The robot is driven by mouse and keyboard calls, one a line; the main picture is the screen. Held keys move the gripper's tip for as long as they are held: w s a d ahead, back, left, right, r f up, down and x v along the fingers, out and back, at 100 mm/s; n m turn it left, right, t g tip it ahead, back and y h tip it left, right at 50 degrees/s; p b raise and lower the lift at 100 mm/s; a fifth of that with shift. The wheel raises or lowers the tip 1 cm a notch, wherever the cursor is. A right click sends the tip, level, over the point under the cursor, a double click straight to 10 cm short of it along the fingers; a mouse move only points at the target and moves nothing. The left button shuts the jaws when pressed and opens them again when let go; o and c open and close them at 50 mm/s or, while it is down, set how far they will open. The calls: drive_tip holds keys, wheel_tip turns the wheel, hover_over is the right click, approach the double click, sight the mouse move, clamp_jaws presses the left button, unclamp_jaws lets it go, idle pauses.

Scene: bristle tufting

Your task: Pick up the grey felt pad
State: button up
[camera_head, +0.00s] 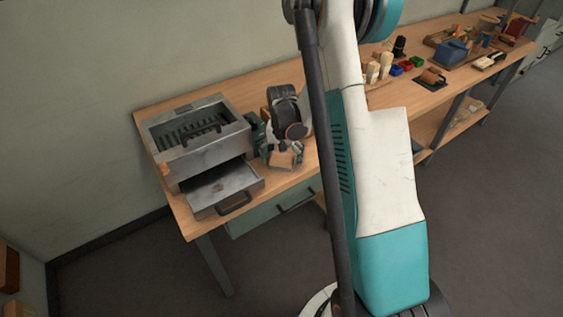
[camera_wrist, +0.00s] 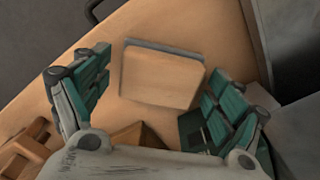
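In the wrist view, a tan block (camera_wrist: 160,78) with a thin grey strip (camera_wrist: 165,47) along its far edge lies on the wooden bench. I cannot tell whether the strip is the grey felt pad, and no other clear grey pad shows. My gripper (camera_wrist: 157,76) is open, its two green-padded fingers on either side of the block, with gaps at both sides. In the head view, my gripper (camera_head: 284,146) is over the bench right of the grey metal box, and a tan block (camera_head: 284,160) shows below it.
The grey metal box (camera_head: 205,150) has an open drawer (camera_head: 222,187) on the bench (camera_head: 266,182). In the wrist view, a dark green item (camera_wrist: 193,132) is by the right finger and wooden pieces (camera_wrist: 25,150) lie lower left. More blocks and tools (camera_head: 452,50) stand farther along.

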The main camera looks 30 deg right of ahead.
sight(282, 157)
drive_tip(key=c, duration=0.7)
drive_tip(key=shift+s, duration=0.1)
drive_tip(key=shift+c, duration=0.7)
drive_tip(key=shift+r, duration=0.5)
wheel_tip(282, 157, up, 19)
drive_tip(key=p, duration=0.6)
